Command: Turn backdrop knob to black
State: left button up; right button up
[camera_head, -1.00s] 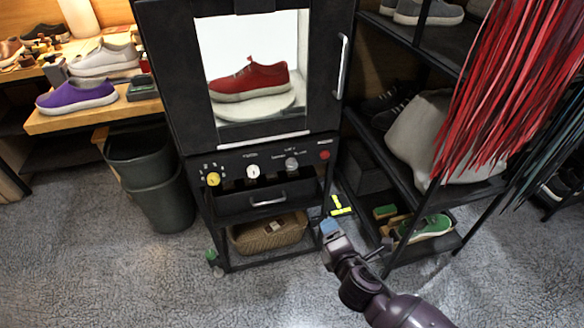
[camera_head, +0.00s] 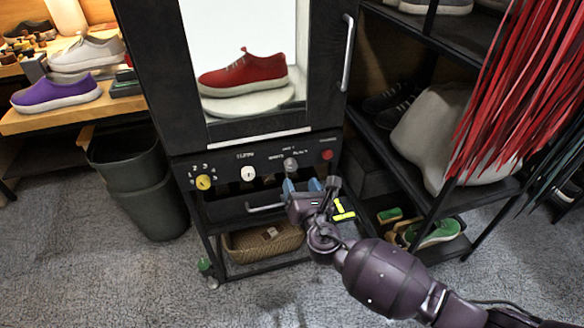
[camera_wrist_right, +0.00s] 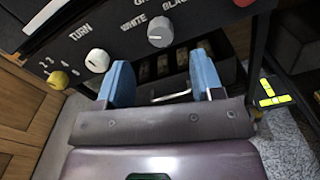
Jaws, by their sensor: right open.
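The backdrop knob (camera_head: 290,164) is the grey knob on the black front panel of the cabinet. It also shows in the right wrist view (camera_wrist_right: 160,34), between the words WHITE at its left and BLACK at its right. I cannot tell for sure which word it points to. The backdrop behind the red sneaker (camera_head: 243,77) looks white. My right gripper (camera_head: 301,185) is open and empty, its blue fingertips just below the knob and apart from it. In the right wrist view the fingers (camera_wrist_right: 161,75) spread either side below the knob. My left gripper is not in view.
A white TURN knob (camera_head: 248,173) and a yellow numbered knob (camera_head: 204,182) sit left of the grey knob, a red button (camera_head: 327,154) right of it. A drawer handle (camera_head: 265,208) is below. A shelf (camera_head: 440,186) stands at the right, a bin (camera_head: 150,205) at the left.

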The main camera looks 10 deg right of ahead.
aim_at(292, 168)
jog(key=w, duration=0.2)
jog(key=w+b, duration=0.1)
jog(key=w, duration=0.1)
jog(key=w+a, duration=0.1)
jog(key=shift+w+f, duration=0.25)
jog(key=shift+w, duration=0.15)
jog(key=shift+w+a+r+b, duration=0.15)
jog(key=shift+w+b, duration=0.25)
jog(key=shift+w, duration=0.45)
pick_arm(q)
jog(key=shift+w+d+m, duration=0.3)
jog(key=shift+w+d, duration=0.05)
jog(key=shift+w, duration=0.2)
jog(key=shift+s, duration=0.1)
pick_arm(e)
jog(key=shift+c, duration=0.3)
jog(key=c, duration=0.9)
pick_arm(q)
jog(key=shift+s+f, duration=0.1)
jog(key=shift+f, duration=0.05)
pick_arm(e)
jog(key=shift+o, duration=0.2)
